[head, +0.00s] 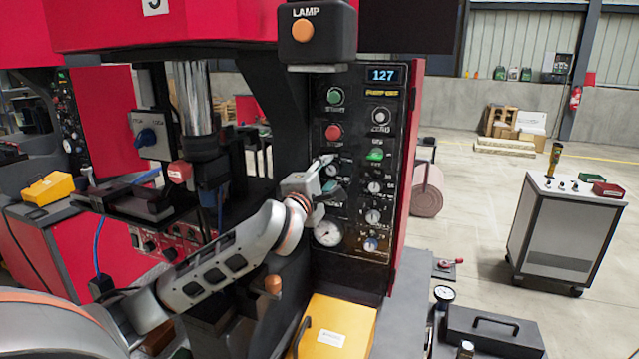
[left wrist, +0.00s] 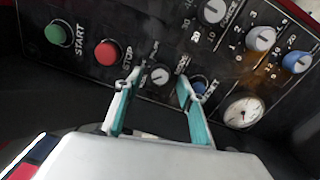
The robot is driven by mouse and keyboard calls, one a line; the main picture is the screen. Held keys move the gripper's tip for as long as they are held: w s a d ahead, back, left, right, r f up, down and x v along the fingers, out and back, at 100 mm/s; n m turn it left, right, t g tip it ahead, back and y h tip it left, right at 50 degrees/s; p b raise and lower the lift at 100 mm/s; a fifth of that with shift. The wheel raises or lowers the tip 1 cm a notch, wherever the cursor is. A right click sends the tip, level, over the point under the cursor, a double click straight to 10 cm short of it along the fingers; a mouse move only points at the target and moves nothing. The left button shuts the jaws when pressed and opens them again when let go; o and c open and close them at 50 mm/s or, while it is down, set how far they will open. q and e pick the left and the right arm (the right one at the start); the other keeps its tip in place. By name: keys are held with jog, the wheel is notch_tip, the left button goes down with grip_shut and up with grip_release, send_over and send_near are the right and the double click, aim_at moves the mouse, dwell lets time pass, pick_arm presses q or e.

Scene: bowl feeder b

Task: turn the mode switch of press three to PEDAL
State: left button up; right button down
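The black control panel (head: 352,215) of the red press stands in the middle of the head view, under a plate with a partly cut-off number. My left gripper (head: 326,174) is at the panel, below the red stop button (head: 333,132). In the left wrist view its two teal-padded fingers (left wrist: 158,100) are apart, with a small round knob (left wrist: 160,75) showing between their tips. A label beside this knob may read MODE, but its positions and setting are too small to read. I cannot tell whether the fingers touch it. My right gripper is not in view.
A green start button (left wrist: 58,32), a blue knob (left wrist: 200,88) near the right finger and a gauge (left wrist: 243,110) are close by. A LAMP box (head: 318,35) overhangs the panel. A yellow box (head: 335,328) stands below. A grey cart (head: 560,230) stands on open floor at right.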

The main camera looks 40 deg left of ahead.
pick_arm(q)
jog(key=v, duration=1.1)
jog(key=shift+s, duration=0.15)
jog(key=shift+f, duration=0.1)
